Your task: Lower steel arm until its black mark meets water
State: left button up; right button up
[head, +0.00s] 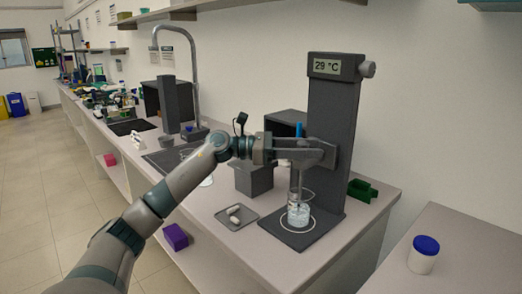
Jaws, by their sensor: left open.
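The dark grey rig (331,115) stands on the bench with a display reading 29 °C and a knob (368,69) at its top right. A grey carriage (328,153) sticks out of its column. A thin steel arm (296,181) hangs upright below it, over or into the glass beaker (298,216) on the rig's base. The beaker holds clear water. I cannot make out the black mark or whether it touches the water. My left gripper (290,151) is open at the carriage's left end, and its fingers partly hide it; contact is unclear. My right gripper is out of view.
A grey tray (250,222) with small white pieces lies left of the beaker. A dark grey block (253,180) stands behind it. A green container (362,190) is right of the rig. A blue-lidded jar (423,255) stands on the separate right table.

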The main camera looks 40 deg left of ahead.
pick_arm(q)
jog(key=b+v, duration=0.5)
jog(key=v, duration=1)
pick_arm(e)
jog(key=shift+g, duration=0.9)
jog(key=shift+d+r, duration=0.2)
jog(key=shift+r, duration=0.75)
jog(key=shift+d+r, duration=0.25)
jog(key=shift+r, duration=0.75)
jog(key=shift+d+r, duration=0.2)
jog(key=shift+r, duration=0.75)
pick_arm(q)
jog(key=s+d+f+n+t+y+p, duration=0.1)
jog(key=s+d+f+n+y+p, duration=0.15)
jog(key=d+p, duration=0.5)
jog(key=s+a+r+n+t+y+p, duration=0.1)
jog(key=s+r+n+t+y+p, duration=0.1)
jog(key=s+n+t+y, duration=0.3)
jog(key=shift+s+r+y+p, duration=0.4)
jog(key=shift+y+p, duration=0.2)
jog(key=shift+y, duration=0.55)
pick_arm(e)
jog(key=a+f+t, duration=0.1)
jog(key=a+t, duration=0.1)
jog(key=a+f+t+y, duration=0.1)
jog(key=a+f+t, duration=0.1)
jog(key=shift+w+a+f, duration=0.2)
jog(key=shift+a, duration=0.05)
